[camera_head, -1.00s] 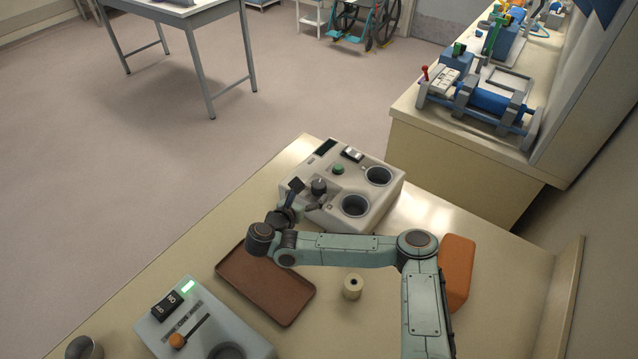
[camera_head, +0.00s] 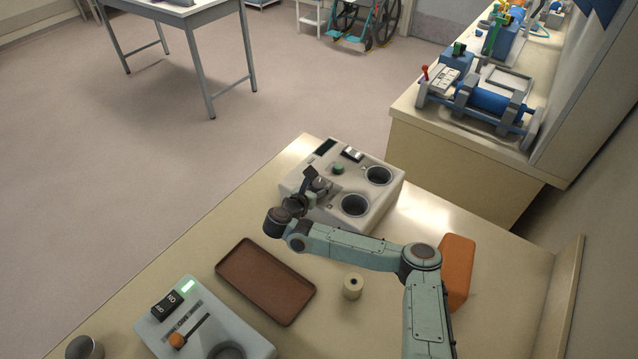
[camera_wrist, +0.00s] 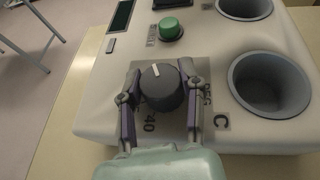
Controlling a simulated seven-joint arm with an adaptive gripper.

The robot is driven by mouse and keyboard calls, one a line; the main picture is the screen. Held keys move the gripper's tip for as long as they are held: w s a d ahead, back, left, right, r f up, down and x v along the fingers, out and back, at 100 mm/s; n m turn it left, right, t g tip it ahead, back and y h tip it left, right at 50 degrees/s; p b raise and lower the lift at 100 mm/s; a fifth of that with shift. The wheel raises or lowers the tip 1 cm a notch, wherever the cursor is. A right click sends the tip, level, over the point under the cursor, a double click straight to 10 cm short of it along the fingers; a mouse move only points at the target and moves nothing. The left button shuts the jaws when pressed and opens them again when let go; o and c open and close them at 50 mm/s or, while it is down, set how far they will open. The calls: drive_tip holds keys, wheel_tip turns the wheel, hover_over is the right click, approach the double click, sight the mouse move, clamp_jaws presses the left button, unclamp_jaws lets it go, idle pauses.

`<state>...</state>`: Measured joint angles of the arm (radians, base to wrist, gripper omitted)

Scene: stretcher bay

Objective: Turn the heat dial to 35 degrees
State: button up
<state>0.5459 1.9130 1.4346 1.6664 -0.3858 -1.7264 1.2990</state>
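The heat dial (camera_wrist: 161,88) is a dark round knob with a white pointer mark on the box's top panel. In the wrist view the mark points up and slightly left. A printed 40 shows below the dial, and a partly covered scale label lies to its right. My gripper (camera_wrist: 162,72) has its two fingers spread, one on each side of the dial, very close to its sides. I cannot tell if they touch it. In the head view my gripper (camera_head: 312,178) is over the dial area of the cream box (camera_head: 371,215) and partly hides the dial.
The box also has a green button (camera_wrist: 169,28), a dark display (camera_wrist: 121,15) and two round wells (camera_wrist: 271,84). A brown tray (camera_head: 266,281), a small cream cylinder (camera_head: 353,293), an orange block (camera_head: 457,272) and a grey-blue device (camera_head: 205,330) share the counter.

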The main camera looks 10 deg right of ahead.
drive_tip(key=shift+d+n+y, duration=0.1)
drive_tip(key=shift+n+y, duration=0.2)
drive_tip(key=n+t+y, duration=0.1)
drive_tip(key=n+y, duration=0.2)
drive_tip(key=y, duration=0.1)
drive_tip(key=shift+d+n+t, duration=0.1)
drive_tip(key=shift+n+t, duration=0.2)
drive_tip(key=shift+t, duration=0.1)
drive_tip(key=n+y, duration=0.5)
drive_tip(key=y, duration=0.1)
drive_tip(key=n+g+y, duration=0.2)
drive_tip(key=n+y, duration=0.2)
drive_tip(key=shift+n+y, duration=0.4)
drive_tip(key=shift+n+g+y, duration=1.3)
drive_tip(key=shift+n+y, duration=0.3)
drive_tip(key=shift+n, duration=0.1)
drive_tip(key=shift+a+n+g, duration=0.2)
drive_tip(key=shift+n+g, duration=0.1)
